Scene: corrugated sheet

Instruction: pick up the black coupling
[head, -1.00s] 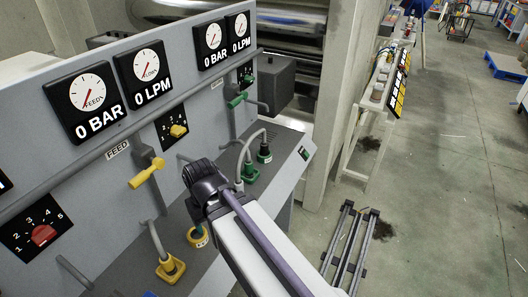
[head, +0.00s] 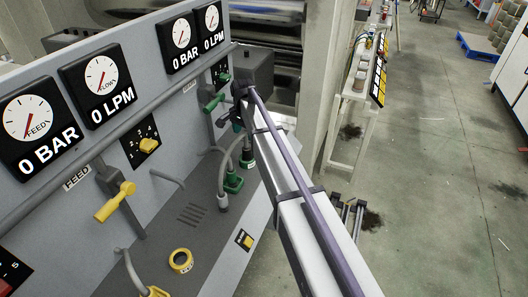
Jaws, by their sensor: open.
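I cannot make out a black coupling in the head view. My arm runs from the lower right up to a dark joint beside the grey panel, near the green valve handle (head: 213,103). On the panel's sloping desk are a green coupling (head: 233,181) with a grey hose, a yellow ring (head: 181,260) and a yellow coupling (head: 155,292) at the bottom edge. My arm covers part of the desk's right side.
The grey panel (head: 60,165) carries gauges reading 0, a yellow valve handle (head: 114,202) and a yellow selector knob (head: 147,145). A narrow bench (head: 350,115) with several small items stands at the back. The concrete floor (head: 430,190) to the right is largely clear.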

